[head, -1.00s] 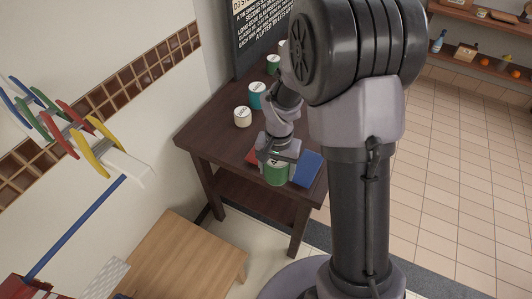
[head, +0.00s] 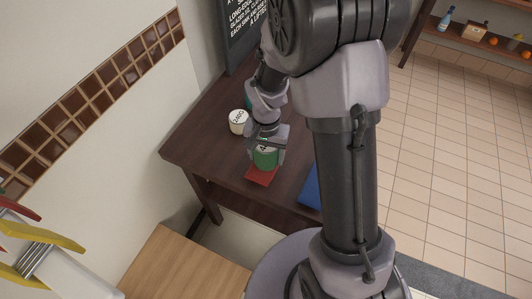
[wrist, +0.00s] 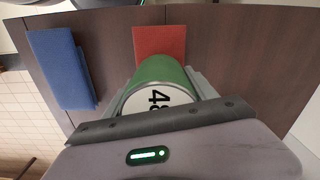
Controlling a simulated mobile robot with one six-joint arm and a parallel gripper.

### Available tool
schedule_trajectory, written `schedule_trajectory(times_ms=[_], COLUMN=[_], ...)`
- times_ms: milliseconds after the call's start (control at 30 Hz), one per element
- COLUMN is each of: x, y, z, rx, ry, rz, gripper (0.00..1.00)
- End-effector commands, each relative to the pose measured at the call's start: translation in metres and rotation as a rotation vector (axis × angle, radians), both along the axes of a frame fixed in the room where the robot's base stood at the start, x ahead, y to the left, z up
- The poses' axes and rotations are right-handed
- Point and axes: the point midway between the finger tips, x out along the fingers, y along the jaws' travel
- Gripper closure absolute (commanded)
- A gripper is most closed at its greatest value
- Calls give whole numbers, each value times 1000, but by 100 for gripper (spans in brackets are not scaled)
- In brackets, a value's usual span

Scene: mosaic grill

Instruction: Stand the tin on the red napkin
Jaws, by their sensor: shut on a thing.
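A green tin with a white top marked with dark figures (wrist: 148,98) is held upright between the fingers of my gripper (head: 266,146). The tin's green side also shows in the head view (head: 265,158). The red napkin (head: 261,177) lies flat on the dark table, and the tin overlaps its back part in the head view. In the wrist view the red napkin (wrist: 159,41) shows beyond the tin's far edge, the rest hidden behind the tin. I cannot tell whether the tin's base touches the napkin.
A blue napkin (head: 309,188) lies to the right of the red one, apart from it. A cream tin (head: 238,122) stands behind and left of my gripper, with a teal tin partly hidden behind my arm. The table's front left (head: 205,155) is clear.

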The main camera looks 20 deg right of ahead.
Motion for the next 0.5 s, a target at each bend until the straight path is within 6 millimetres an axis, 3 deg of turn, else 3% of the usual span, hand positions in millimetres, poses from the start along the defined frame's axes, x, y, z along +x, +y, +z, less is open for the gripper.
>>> schedule_trajectory(times_ms=[67,100,167,200,500], x=[0,0,0,0,0], y=[0,0,0,0,0], z=[-3,-3,-2,-2,1], rx=[-1,0,0,0,0], ry=[-1,0,0,0,0], rz=[0,0,0,0,0], gripper=[100,29,17,13,13])
